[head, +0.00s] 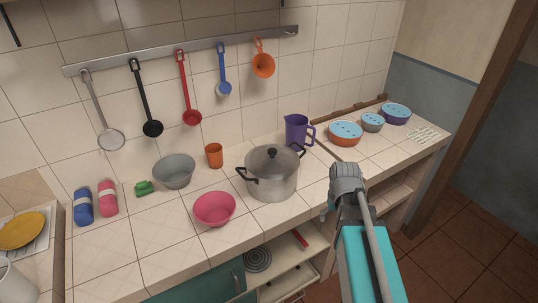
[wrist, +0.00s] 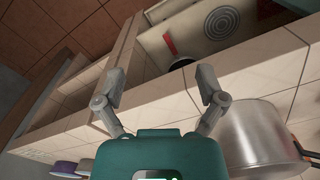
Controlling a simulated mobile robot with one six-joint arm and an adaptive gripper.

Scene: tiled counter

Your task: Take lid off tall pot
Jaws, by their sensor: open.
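The tall pot (head: 272,184) is grey metal with black side handles and stands upright on the counter, near the middle of the head view. In the wrist view the pot's side (wrist: 262,140) shows at the lower right, outside the fingers; I cannot make out the lid there. My gripper (wrist: 160,80) is open and empty, its fingers spread over the counter's front edge. In the head view my arm is right of the pot and mostly hides the gripper.
A pink bowl (head: 214,209) stands front left of the pot, a grey bowl (head: 174,171) and orange cup (head: 214,155) behind left. A purple jug (head: 297,131) is close behind right. Lidded bowls (head: 345,133) stand farther right. Utensils hang from a wall rail (head: 150,56).

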